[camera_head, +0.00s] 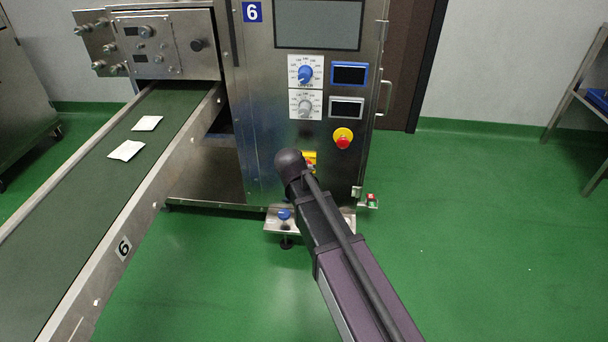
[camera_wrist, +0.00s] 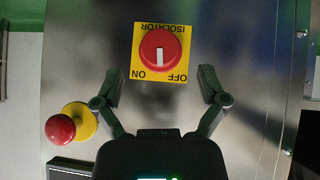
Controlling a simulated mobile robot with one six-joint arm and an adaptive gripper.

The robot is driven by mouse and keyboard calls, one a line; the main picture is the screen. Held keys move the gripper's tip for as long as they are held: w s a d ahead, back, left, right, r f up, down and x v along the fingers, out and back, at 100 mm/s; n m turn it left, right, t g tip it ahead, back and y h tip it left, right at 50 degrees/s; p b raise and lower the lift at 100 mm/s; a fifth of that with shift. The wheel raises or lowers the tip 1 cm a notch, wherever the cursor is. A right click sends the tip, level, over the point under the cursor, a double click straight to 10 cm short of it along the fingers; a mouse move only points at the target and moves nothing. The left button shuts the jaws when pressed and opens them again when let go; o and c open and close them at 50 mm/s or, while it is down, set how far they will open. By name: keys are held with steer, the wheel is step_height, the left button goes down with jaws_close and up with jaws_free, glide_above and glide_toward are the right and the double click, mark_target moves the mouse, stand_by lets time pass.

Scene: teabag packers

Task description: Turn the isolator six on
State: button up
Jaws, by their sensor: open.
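The isolator six switch is on the steel front of machine six (camera_head: 258,110), low down below the emergency stop. In the head view only the top of its yellow plate (camera_head: 310,156) shows, beside the end of my arm. In the wrist view it appears upside down: a red round knob (camera_wrist: 148,51) on a yellow plate marked ISOLATOR, ON and OFF. The knob's white bar stands vertical, its lower end between the two words. My gripper (camera_wrist: 160,72) is open and empty, fingers either side of the plate's lower part; contact with the knob is not visible.
A red emergency stop on yellow (camera_head: 343,138) sits above the isolator and shows in the wrist view (camera_wrist: 61,129). Two dials, one blue (camera_head: 305,73), and two small displays are higher. A conveyor (camera_head: 75,185) with two teabags runs left. Green floor is free at right.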

steer(key=shift+b+x, duration=1.4)
steer(key=shift+x, duration=1)
steer(key=c, duration=1.1)
